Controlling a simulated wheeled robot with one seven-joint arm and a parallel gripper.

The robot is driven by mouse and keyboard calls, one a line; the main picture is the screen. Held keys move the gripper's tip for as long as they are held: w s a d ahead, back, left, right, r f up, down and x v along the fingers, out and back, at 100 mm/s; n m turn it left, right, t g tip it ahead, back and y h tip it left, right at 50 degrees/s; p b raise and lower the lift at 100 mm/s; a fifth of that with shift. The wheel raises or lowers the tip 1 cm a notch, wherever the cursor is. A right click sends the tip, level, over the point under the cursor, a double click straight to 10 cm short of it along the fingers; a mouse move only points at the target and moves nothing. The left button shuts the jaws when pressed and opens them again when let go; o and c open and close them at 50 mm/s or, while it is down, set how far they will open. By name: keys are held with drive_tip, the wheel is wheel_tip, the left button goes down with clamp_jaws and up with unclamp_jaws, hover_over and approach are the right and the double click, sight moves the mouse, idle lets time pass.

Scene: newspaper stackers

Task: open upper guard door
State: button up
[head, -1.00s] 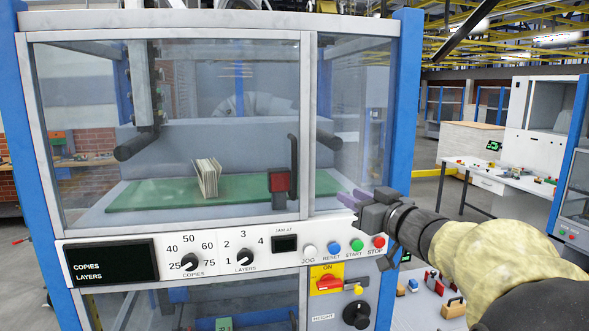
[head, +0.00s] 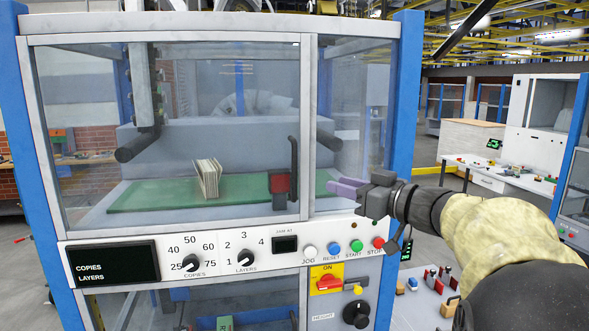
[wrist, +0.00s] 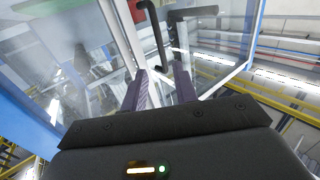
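The upper guard door (head: 309,120) is a clear panel in a light grey frame, and it looks shut. Its black vertical handle (head: 293,166) is near the right edge of the main pane, beside a red and black block (head: 279,185). The handle also shows in the wrist view (wrist: 154,38), beyond my fingers. My gripper (head: 338,188) is to the right of the handle, in front of the machine and apart from the handle. In the wrist view its two purple fingers (wrist: 160,88) are spread with nothing between them.
The control panel (head: 218,254) with knobs and coloured buttons runs just below the door. A blue post (head: 398,120) stands at the machine's right edge. Behind the glass are a green bed (head: 150,195) and a stack of papers (head: 208,178).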

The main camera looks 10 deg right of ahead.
drive_tip(key=p, duration=0.5)
hover_over(295, 195)
drive_tip(key=shift+w, duration=0.4)
drive_tip(key=shift+c, duration=0.2)
clamp_jaws()
